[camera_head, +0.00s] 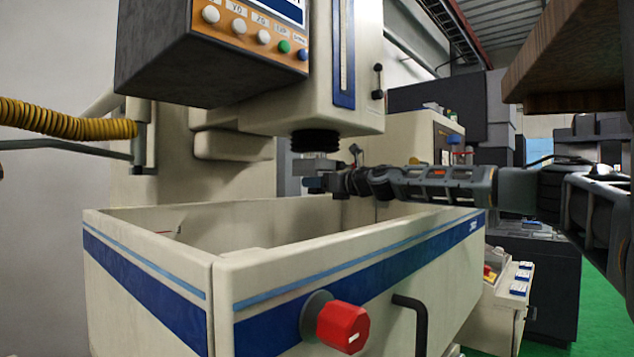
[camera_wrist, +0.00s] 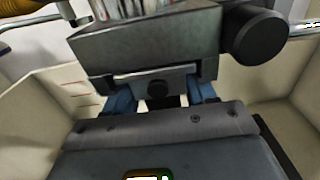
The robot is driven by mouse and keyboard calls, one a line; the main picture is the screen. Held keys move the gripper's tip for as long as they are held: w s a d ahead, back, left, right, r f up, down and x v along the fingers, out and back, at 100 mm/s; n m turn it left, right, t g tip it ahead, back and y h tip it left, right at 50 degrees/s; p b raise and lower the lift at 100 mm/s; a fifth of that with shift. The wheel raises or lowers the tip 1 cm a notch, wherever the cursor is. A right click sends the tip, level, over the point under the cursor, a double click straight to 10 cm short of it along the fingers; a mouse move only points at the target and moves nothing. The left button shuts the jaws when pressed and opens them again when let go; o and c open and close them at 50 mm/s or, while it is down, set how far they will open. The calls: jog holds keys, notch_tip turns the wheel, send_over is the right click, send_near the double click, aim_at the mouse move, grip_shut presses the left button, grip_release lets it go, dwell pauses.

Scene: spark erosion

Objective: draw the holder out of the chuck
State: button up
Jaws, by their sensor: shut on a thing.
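The chuck (camera_head: 315,167) is a grey metal block hanging under the black bellows of the machine head. In the wrist view the chuck (camera_wrist: 150,38) fills the top, with a dark round knob (camera_wrist: 255,35) on its right side. The holder (camera_wrist: 180,77) is a smaller grey block directly below the chuck, against its lower face. I cannot tell how deep it sits. My gripper (camera_head: 318,184) reaches in from the right, just below the chuck. Its blue fingers (camera_wrist: 160,93) are shut on the holder from both sides. The holder's lower part is hidden by my gripper.
A cream tank (camera_head: 340,240) with high walls, a red knob (camera_head: 342,326) and a black handle (camera_head: 408,318) lies below my arm. The control panel box (camera_head: 215,60) overhangs at the upper left. A yellow hose (camera_head: 65,118) is at the left. The tank's inside looks largely open.

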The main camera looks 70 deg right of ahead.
jog(key=shift+v, duration=1.7)
dwell(0.5)
jog(key=b+v, duration=0.2)
jog(key=v, duration=0.8)
dwell(1.8)
jog(key=shift+r, duration=0.1)
